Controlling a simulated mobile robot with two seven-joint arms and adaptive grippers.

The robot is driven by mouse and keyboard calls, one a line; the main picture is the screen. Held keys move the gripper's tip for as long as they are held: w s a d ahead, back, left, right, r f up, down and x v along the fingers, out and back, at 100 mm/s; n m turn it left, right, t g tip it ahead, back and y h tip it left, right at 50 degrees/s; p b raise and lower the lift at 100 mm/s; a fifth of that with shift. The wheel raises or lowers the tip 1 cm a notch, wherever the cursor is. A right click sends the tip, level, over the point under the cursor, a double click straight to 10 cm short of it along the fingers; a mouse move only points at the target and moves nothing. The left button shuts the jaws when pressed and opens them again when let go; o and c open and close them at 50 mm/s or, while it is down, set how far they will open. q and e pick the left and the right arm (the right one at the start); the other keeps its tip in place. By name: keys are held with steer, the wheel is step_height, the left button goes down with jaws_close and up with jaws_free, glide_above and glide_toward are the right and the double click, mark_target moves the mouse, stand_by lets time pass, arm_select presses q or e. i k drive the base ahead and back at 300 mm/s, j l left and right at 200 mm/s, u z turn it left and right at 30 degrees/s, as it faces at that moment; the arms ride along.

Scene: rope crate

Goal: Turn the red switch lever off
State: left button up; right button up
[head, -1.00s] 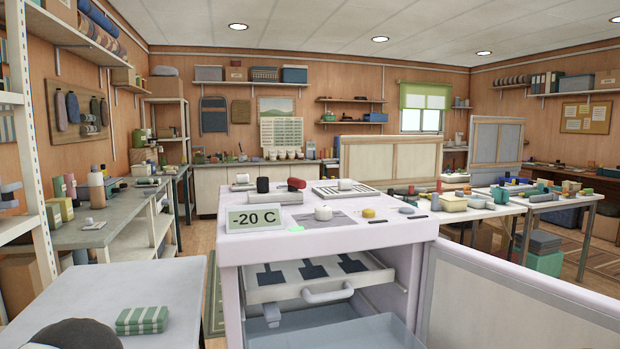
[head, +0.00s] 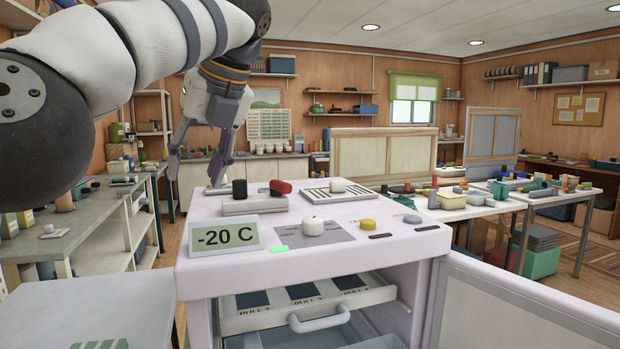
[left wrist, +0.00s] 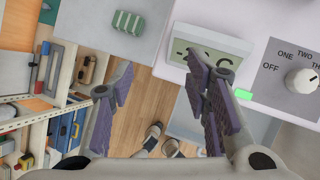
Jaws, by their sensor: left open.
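My right gripper is not in view.
A -20 C display (head: 225,235) stands at the front left corner. A white dial (head: 313,227), marked OFF, ONE, TWO in the wrist view (left wrist: 301,80), sits to its right. A drawer (head: 320,310) is below.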

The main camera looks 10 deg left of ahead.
mark_target(278, 187)
steer(key=i+l, duration=0.25)
steer(key=i, duration=0.2)
steer(key=i+l, duration=0.25)
steer(key=i, duration=0.2)
